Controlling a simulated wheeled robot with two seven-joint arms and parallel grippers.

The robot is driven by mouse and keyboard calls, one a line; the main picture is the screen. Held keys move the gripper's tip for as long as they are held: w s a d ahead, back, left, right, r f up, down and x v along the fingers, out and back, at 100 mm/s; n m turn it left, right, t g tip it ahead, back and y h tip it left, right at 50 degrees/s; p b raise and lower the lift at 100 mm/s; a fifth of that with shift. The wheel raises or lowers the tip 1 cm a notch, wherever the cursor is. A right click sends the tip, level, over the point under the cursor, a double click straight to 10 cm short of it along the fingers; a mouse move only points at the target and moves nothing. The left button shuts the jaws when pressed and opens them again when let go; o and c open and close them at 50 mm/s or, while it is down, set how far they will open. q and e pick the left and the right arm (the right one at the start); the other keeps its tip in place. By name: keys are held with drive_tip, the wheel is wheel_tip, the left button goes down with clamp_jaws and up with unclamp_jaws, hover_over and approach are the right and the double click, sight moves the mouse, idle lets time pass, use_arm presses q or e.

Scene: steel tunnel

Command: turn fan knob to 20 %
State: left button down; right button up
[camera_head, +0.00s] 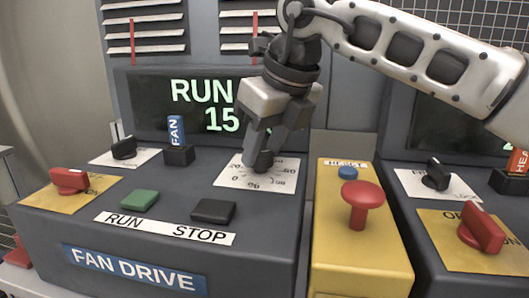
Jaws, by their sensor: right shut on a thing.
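The fan drive console (150,245) is on the left, with a blue FAN DRIVE label. Its display (185,105) reads RUN and 15, partly covered by my right arm. A white dial plate (228,172) with printed numbers lies on the console top. My right gripper (262,160) points down at the middle of this plate and is shut on the fan knob, which the fingers largely hide. I cannot read the knob's pointer. My left gripper is not in view.
A green RUN button (139,199), a black STOP button (213,211), a red switch (70,180) and a black knob (124,148) share the console. A yellow box (350,262) with a red mushroom button (362,198) stands to the right, beside a second console (450,272).

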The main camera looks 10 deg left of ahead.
drive_tip(key=shift+m, duration=0.5)
drive_tip(key=o, duration=1)
drive_tip(key=shift+r, duration=0.15)
drive_tip(key=p+v, duration=0.1)
drive_tip(key=v, duration=1.4)
drive_tip(key=shift+s+r, duration=0.35)
drive_tip(key=shift+s, duration=0.05)
drive_tip(key=shift+d+f, duration=0.1)
